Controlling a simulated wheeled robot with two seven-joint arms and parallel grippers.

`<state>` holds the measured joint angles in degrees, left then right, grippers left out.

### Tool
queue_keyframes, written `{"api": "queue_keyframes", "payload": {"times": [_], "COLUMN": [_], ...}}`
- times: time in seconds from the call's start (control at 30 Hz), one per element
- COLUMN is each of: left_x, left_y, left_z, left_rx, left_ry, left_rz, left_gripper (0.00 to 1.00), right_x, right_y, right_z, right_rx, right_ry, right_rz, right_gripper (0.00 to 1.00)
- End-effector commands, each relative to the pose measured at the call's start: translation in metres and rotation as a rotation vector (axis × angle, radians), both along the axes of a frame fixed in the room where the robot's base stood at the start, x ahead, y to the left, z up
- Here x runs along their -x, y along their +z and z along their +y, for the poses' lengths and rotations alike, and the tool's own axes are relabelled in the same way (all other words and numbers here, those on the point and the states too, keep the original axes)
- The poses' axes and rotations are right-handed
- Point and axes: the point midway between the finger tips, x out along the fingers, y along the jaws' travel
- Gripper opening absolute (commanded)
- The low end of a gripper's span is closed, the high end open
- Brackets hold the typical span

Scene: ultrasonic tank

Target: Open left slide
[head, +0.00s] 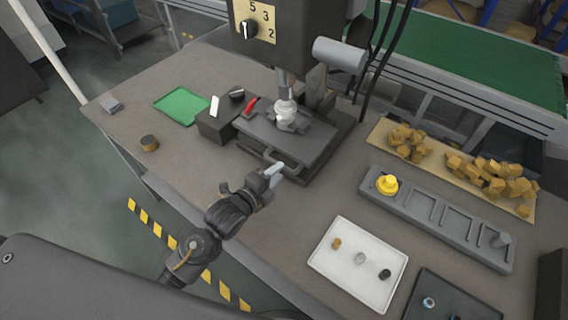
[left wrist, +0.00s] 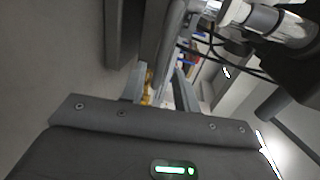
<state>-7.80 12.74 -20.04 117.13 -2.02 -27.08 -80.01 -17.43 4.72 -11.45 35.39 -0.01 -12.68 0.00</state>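The slide (head: 262,132) is a flat dark grey plate at the base of the press-like machine, with a bar handle (head: 283,159) on its front edge. My left gripper (head: 274,171) is at the front of this handle, very close to it. In the left wrist view the two fingers (left wrist: 161,88) stand apart, with a grey part of the machine beyond them. I cannot tell whether the handle lies between the fingers or touches them. My right gripper is not in view.
A dark box with a white lever (head: 214,107) and a red lever (head: 251,105) stand left of the slide. A grey tray with a yellow part (head: 387,184) and a white tray (head: 345,279) are on the right. The front-left table is mostly clear.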

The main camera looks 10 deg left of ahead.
Motion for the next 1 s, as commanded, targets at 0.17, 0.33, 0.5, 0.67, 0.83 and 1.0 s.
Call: {"api": "queue_keyframes", "payload": {"times": [0.17, 0.33, 0.5, 0.67, 0.83, 1.0], "left_x": [-0.025, -0.036, -0.038, -0.038, -0.038, -0.038], "left_y": [-0.004, -0.008, -0.009, -0.009, -0.009, -0.009], "left_z": [-0.009, -0.014, -0.015, -0.014, -0.014, -0.014], "left_rx": [0.001, 0.001, 0.001, 0.001, 0.001, 0.0], "left_ry": [0.002, 0.001, 0.001, 0.002, 0.002, 0.002], "left_rz": [0.001, -0.001, 0.0, 0.0, 0.0, 0.001], "left_gripper": [0.31, 0.31, 0.31, 0.29, 0.07, 0.0], "right_x": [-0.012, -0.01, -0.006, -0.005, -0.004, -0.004], "right_y": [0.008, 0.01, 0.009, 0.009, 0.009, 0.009], "right_z": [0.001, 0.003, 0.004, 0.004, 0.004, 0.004], "right_rx": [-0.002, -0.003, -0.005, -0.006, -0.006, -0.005], "right_ry": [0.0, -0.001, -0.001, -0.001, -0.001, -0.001], "right_rz": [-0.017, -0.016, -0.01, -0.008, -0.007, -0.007], "right_gripper": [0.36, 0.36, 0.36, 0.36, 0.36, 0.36]}}
